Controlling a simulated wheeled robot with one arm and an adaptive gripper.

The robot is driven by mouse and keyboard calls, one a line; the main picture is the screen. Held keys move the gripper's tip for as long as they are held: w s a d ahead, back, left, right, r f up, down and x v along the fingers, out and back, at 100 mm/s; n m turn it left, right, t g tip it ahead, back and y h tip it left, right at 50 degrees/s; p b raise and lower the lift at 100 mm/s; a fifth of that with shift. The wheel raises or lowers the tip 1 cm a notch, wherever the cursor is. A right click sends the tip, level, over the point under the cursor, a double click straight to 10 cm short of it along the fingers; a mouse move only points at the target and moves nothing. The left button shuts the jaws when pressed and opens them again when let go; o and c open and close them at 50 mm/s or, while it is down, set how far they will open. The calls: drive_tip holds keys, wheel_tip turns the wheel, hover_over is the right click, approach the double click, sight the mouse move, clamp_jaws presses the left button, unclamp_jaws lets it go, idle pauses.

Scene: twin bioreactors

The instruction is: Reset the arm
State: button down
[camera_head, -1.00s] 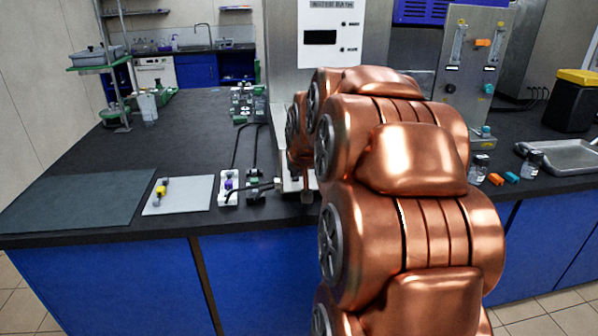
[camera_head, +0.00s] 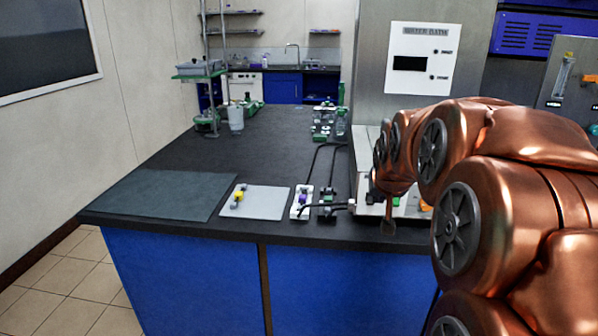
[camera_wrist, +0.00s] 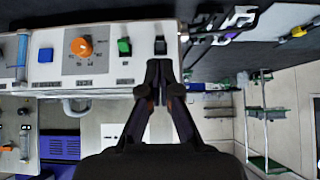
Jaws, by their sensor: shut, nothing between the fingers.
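My gripper (camera_wrist: 160,68) shows in the wrist view with its dark fingertips together and nothing between them. Its tips are close to a pale control panel (camera_wrist: 110,82) with a blue button (camera_wrist: 46,55), an orange knob (camera_wrist: 82,47), a green switch (camera_wrist: 124,47) and a black switch (camera_wrist: 160,46). I cannot tell whether the fingertips touch the panel. In the head view my copper arm fills the right side, bent. My gripper (camera_head: 388,224) hangs small and dark at the front of the WATER BATH unit (camera_head: 420,62), by the bench's front edge.
The dark bench (camera_head: 170,165) holds a flat dark mat (camera_head: 165,194), a pale board (camera_head: 262,203) with a yellow-banded piece, and a white block (camera_head: 301,203) with a purple part. Black cables run behind these. A stand (camera_head: 207,90) is farther back. The bench's middle is mostly clear.

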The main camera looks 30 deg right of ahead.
drive_tip(key=s+a+f+n+g+y+p, duration=0.2)
drive_tip(key=s+a, duration=0.1)
drive_tip(key=a, duration=0.7)
drive_tip(key=s+a+f+n+g+y+p, duration=0.1)
drive_tip(key=s+a+f+n+y+p, duration=0.2)
drive_tip(key=a, duration=0.6)
drive_tip(key=s+a+n+g+p, duration=0.1)
drive_tip(key=s+a+g, duration=0.1)
drive_tip(key=s+a, duration=0.3)
drive_tip(key=s+a+n+g+p, duration=0.1)
drive_tip(key=s+a, duration=0.5)
drive_tip(key=s, duration=0.7)
drive_tip(key=g+p, duration=0.1)
drive_tip(key=g, duration=0.1)
drive_tip(key=shift+a+f+g+p, duration=0.15)
drive_tip(key=shift+a+g+p, duration=0.1)
drive_tip(key=shift+g+p, duration=0.05)
